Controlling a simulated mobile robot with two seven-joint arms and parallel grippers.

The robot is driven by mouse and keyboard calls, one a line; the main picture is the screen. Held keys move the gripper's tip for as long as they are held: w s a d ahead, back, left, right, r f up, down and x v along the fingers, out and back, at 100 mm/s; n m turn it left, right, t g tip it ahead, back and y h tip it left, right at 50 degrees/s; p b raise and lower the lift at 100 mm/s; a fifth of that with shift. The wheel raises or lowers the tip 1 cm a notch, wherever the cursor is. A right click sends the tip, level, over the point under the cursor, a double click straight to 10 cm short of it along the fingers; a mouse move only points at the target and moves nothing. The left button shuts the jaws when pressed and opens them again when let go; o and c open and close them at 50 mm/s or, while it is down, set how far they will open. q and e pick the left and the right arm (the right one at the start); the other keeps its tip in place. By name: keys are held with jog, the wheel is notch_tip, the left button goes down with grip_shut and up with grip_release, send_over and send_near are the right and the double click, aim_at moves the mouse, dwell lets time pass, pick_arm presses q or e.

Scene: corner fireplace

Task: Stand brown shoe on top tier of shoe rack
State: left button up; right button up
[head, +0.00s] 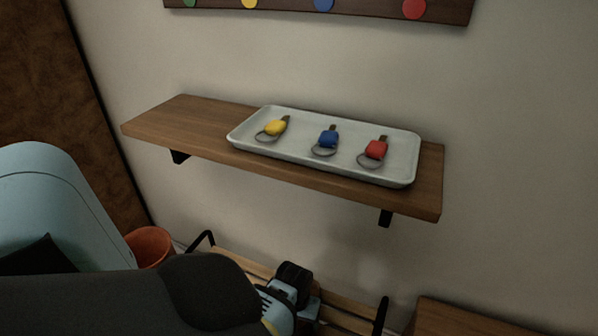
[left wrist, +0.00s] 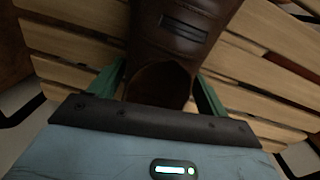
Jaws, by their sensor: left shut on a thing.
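The brown shoe (left wrist: 185,35) fills the upper middle of the left wrist view, a dark leather shoe with a slot-like strap and a round opening. My left gripper (left wrist: 158,88) is shut on it, with a green finger on each side of the opening. Behind the shoe are the pale wooden slats of the shoe rack (left wrist: 265,75). Whether the shoe touches the slats, I cannot tell. In the head view the rack (head: 345,313) shows at the bottom, with black end frames. My left wrist is over it and hides much of it; the shoe cannot be made out there. My right gripper is not in view.
A wooden wall shelf (head: 182,125) juts out above the rack and carries a white tray (head: 400,160) with yellow, blue and red key fobs. A peg board (head: 370,8) hangs higher. An orange pot (head: 150,245) stands left of the rack; a wooden surface (head: 470,318) is right.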

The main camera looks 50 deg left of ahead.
pick_arm(q)
jog(key=shift+r, duration=0.1)
jog(key=o, duration=1.2)
jog(key=r+p, duration=0.1)
jog(key=r, duration=0.3)
jog(key=r+p, duration=0.1)
jog(key=r, duration=0.3)
jog(key=r+p, duration=0.2)
jog(key=r, duration=0.2)
jog(key=shift+s+a, duration=0.15)
jog(key=shift+a, duration=0.15)
